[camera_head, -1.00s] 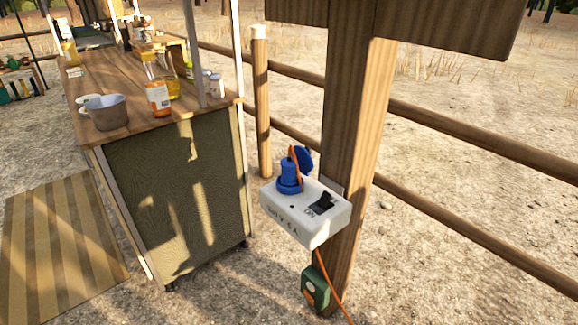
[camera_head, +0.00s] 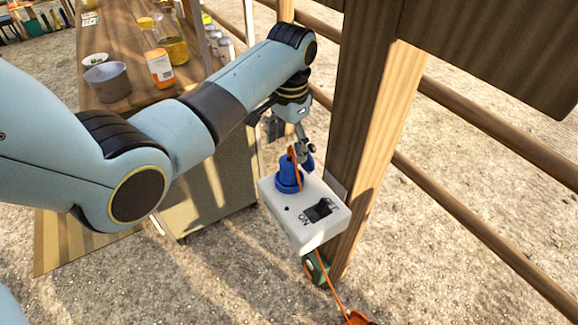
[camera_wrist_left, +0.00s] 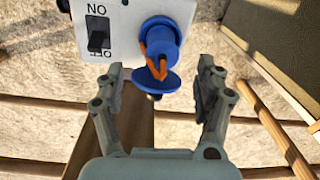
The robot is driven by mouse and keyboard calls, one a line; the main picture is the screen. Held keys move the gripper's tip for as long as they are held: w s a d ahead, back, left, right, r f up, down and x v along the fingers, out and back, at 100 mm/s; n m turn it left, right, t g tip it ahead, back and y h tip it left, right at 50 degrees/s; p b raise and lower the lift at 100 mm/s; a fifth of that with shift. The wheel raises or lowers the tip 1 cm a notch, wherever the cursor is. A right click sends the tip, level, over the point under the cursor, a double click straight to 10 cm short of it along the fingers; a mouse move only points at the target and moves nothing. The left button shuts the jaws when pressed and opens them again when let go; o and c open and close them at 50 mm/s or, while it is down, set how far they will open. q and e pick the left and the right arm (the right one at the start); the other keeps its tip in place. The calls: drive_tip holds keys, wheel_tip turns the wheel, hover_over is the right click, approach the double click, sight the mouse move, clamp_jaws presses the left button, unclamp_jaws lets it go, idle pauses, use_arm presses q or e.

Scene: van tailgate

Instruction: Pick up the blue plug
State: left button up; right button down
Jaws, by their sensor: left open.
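The blue plug (camera_head: 289,174) stands in the top of the white switch box (camera_head: 300,222), with an orange cord looped at it. In the left wrist view the plug (camera_wrist_left: 158,42) and its round blue flap (camera_wrist_left: 156,80) lie ahead of the fingers, and the flap is partly between the fingertips. My left gripper (camera_head: 297,148) is just behind and above the plug in the head view. In the left wrist view my left gripper (camera_wrist_left: 158,78) is open and empty, one finger on each side. My right gripper is not in view.
The box is fixed to a wooden post (camera_head: 378,130) beside rail fencing (camera_head: 470,212). A counter (camera_head: 112,42) at the left carries a grey pot (camera_head: 107,82) and bottles (camera_head: 158,66). A green case (camera_head: 316,270) is low on the post.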

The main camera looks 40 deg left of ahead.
sight(289, 156)
use_arm(q)
drive_tip(key=f, duration=0.5)
drive_tip(key=f+b, duration=0.1)
drive_tip(key=f, duration=0.2)
drive_tip(key=shift+w+a, duration=0.25)
drive_tip(key=shift+w, duration=0.1)
drive_tip(key=shift+f, duration=0.25)
drive_tip(key=shift+c, duration=0.4)
drive_tip(key=c, duration=1.3)
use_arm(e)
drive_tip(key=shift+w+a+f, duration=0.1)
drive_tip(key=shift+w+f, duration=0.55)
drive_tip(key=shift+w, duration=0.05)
use_arm(q)
drive_tip(key=shift+r, duration=0.1)
drive_tip(key=shift+c, duration=0.2)
drive_tip(key=shift+r, duration=0.6)
wheel_tip(289, 156, up, 3)
drive_tip(key=shift+r+p, duration=0.1)
drive_tip(key=shift+p, duration=0.3)
drive_tip(key=s+d+r, duration=0.1)
drive_tip(key=d+r, duration=0.5)
drive_tip(key=d, duration=0.5)
drive_tip(key=shift+s+d+r, duration=0.25)
drive_tip(key=shift+s+d, duration=0.05)
drive_tip(key=shift+s, duration=0.05)
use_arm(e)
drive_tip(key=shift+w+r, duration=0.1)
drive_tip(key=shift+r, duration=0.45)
